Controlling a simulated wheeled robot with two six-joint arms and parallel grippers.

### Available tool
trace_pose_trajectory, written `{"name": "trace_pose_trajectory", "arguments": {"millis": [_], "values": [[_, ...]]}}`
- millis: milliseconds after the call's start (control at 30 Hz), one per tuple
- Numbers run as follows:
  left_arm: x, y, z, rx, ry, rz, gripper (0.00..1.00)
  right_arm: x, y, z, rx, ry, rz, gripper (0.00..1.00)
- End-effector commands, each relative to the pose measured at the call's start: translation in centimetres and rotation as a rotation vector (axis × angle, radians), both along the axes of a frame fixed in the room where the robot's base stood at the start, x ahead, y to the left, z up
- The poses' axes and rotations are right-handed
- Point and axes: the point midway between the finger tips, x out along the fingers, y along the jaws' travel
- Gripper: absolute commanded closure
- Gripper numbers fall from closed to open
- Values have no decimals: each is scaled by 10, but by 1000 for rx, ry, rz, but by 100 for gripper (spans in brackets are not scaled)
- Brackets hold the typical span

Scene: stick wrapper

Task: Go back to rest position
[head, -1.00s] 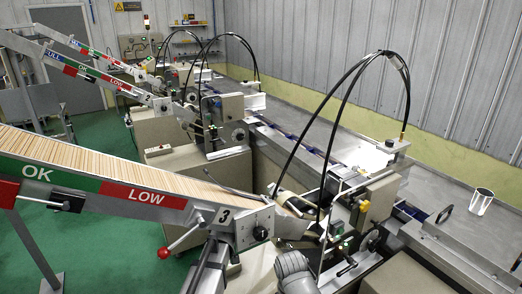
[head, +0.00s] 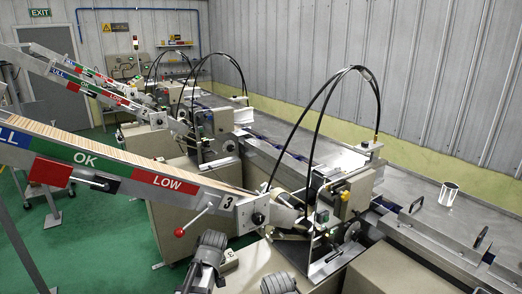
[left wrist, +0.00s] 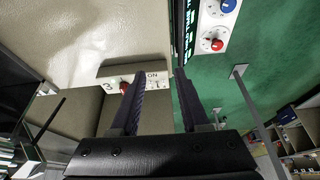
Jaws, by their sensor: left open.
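In the left wrist view my left gripper (left wrist: 160,74) is open, with its two dark fingers apart and nothing between them. Beyond the fingers is a pale control box (left wrist: 122,83) marked 3 and ON, with a red knob (left wrist: 125,87). I cannot tell whether a fingertip touches it. In the head view, grey parts of my arms (head: 210,250) show at the bottom edge, but no gripper jaws can be made out there. My right gripper is not in view.
A sloping chute (head: 110,165) marked OK and LOW, full of thin sticks, leads to machine 3 (head: 340,195). Its red-knobbed lever (head: 180,232) sticks out close to my arm. A metal cup (head: 449,194) stands on the steel table (head: 415,222).

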Motion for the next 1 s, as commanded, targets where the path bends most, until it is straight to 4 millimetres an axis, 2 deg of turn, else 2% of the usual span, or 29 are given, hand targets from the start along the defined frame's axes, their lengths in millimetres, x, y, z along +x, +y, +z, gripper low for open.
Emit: {"name": "trace_pose_trajectory", "arguments": {"millis": [100,467,667,1000], "values": [[-1,-1,0,0,3,-4,55,0,0,0,0,0,0,100],[-44,-32,-6,18,103,-169,55,0,0,0,0,0,0,100],[-90,-59,-10,32,204,-344,55,0,0,0,0,0,0,100],[-197,-105,-15,43,426,-766,55,0,0,0,0,0,0,100]]}}
